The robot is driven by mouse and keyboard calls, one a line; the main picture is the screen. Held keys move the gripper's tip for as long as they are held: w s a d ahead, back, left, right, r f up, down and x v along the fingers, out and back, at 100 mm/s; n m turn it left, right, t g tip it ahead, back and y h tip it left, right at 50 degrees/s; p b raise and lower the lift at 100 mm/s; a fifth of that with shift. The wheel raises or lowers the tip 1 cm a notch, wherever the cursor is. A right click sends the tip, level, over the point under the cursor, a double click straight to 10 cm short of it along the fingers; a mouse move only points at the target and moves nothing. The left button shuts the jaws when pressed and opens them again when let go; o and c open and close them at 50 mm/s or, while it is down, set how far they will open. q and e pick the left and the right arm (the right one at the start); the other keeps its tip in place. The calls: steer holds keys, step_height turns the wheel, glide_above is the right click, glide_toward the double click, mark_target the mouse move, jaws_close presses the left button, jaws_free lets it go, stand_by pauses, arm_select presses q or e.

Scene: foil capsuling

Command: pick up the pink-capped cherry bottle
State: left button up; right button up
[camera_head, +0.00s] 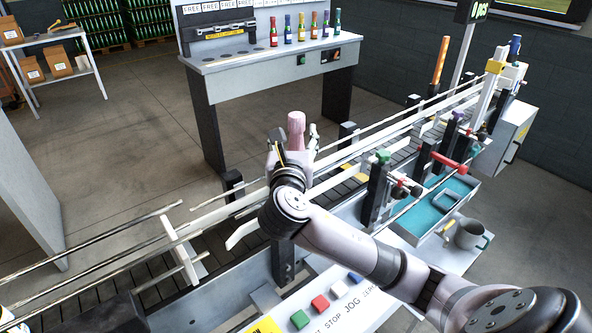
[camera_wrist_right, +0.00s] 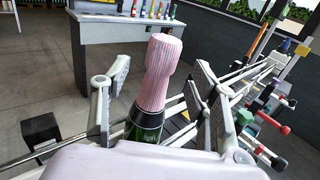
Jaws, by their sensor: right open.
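The pink-capped bottle (camera_wrist_right: 158,85) stands upright on the conveyor, with a ribbed pink foil cap over a dark green neck. Its pink cap also shows in the head view (camera_head: 296,131), rising above my right gripper (camera_head: 292,150). In the right wrist view my right gripper (camera_wrist_right: 155,100) is open, with one finger on each side of the bottle's neck. A gap shows between the left finger and the bottle; the right finger is closer. The bottle's lower body is hidden behind my gripper. My left gripper is not in view.
White guide rails (camera_head: 400,123) run along both sides of the conveyor. Clamps with coloured knobs (camera_head: 383,157) stand along its near side, by a teal tray (camera_head: 440,208) and a grey mug (camera_head: 471,235). A bench (camera_head: 265,62) behind holds several small capped bottles.

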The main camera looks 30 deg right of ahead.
mark_target(296, 131)
steer(key=shift+w+d, duration=0.15)
steer(key=shift+d, duration=0.05)
steer(key=shift+w+d, duration=0.2)
steer(key=x, duration=0.2)
steer(key=p+x, duration=0.1)
steer(key=shift+w+d+f, duration=0.25)
steer(key=shift+w+d+f+p, duration=0.1)
steer(key=shift+w+d+p, duration=0.15)
steer(key=shift+w+p, duration=0.1)
steer(key=shift+c, duration=0.6)
jaws_close()
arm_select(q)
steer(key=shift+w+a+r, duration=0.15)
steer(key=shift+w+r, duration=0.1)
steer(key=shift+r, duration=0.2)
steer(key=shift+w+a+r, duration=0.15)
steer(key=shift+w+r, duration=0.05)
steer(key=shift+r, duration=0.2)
